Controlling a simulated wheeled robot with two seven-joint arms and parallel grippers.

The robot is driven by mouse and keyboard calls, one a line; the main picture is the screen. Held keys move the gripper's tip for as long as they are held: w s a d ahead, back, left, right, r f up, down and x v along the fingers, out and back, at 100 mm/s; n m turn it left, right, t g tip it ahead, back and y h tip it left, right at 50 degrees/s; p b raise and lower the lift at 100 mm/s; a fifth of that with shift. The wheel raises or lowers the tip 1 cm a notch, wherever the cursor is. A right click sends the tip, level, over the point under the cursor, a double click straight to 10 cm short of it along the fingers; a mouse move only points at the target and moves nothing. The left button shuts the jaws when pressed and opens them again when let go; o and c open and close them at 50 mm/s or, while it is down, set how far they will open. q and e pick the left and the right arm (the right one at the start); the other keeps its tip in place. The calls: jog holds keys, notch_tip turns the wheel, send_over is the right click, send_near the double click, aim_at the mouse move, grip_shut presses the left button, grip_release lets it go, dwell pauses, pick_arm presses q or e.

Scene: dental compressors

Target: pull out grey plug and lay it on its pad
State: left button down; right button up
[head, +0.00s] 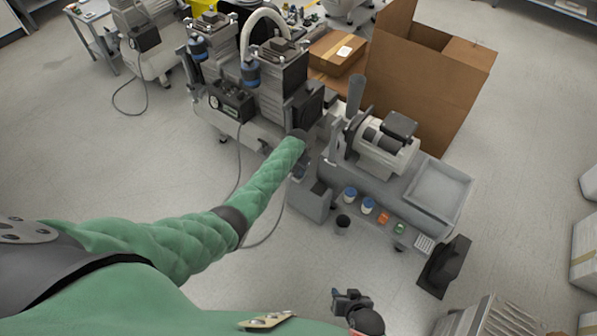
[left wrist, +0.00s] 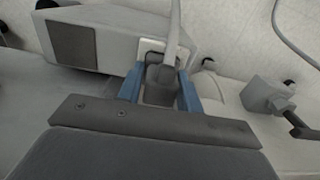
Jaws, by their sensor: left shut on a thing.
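The grey plug (left wrist: 160,86) is between the blue fingers of my left gripper (left wrist: 160,97), which is shut on it. A grey cable (left wrist: 174,25) runs up from the plug. A pale socket plate (left wrist: 150,48) on a grey housing shows just behind the plug. I cannot tell whether the plug is still seated in it. In the head view my left gripper (head: 301,167) is by the left end of the grey bench, and the plug is hidden there. My right gripper (head: 350,302) is low in the head view, away from the bench; its jaw opening is unclear. I cannot make out the plug's pad.
The bench carries a motor unit (head: 381,143), a grey tray (head: 438,190) and several small coloured-lidded jars (head: 368,205). A compressor (head: 275,85) stands behind my left arm. Cardboard boxes (head: 428,75) stand behind the bench. A dark stand (head: 444,266) is at its front right.

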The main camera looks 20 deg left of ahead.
pick_arm(q)
jog(key=shift+r+p, duration=2.8)
jog(key=shift+r, duration=0.2)
jog(key=shift+f, duration=0.1)
